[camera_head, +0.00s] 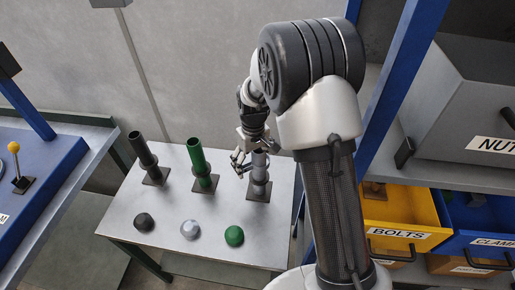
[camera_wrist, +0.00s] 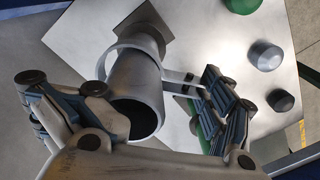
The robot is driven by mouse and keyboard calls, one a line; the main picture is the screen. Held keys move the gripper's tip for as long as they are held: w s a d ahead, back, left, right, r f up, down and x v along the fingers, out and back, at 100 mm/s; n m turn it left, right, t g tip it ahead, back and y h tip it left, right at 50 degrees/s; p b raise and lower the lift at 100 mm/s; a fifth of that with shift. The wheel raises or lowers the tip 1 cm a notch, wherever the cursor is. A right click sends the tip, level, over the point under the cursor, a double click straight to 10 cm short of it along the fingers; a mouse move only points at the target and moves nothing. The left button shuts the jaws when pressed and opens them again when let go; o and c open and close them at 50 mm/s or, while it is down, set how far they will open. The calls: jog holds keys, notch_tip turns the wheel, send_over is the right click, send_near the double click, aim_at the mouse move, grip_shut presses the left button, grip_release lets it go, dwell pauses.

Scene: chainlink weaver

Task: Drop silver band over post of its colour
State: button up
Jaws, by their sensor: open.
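The silver post (camera_head: 261,163) is an upright tube on a square plate at the right of the bench. In the wrist view its open top end (camera_wrist: 135,112) faces me. The silver band (camera_wrist: 112,55) is a thin ring around this post, below its top rim, with a flat tab pointing right. I cannot tell whether it rests at the bottom. My gripper (camera_head: 242,160) is at the silver post. Its fingers are open, one on each side of the post top in the wrist view (camera_wrist: 145,105). The right finger is close to the tab; contact is unclear.
A green post (camera_head: 198,160) and a black post (camera_head: 146,155) stand to the left on the bench (camera_head: 165,215). Black (camera_head: 144,222), silver (camera_head: 190,230) and green (camera_head: 234,236) domes sit along the front. A yellow bin (camera_head: 400,215) and a blue rack upright (camera_head: 385,90) are at right.

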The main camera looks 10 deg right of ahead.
jog(key=shift+o, duration=0.7)
jog(key=r, duration=0.2)
jog(key=a+r, duration=0.1)
jog(key=shift+w+a+r, duration=0.1)
jog(key=shift+a+r, duration=0.05)
jog(key=shift+r, duration=0.25)
jog(key=r, duration=0.2)
jog(key=d+r, duration=0.1)
jog(key=r, duration=0.4)
jog(key=shift+d+r, duration=0.25)
jog(key=shift+r, duration=0.05)
jog(key=shift+d+r, duration=0.2)
jog(key=shift+r, duration=0.1)
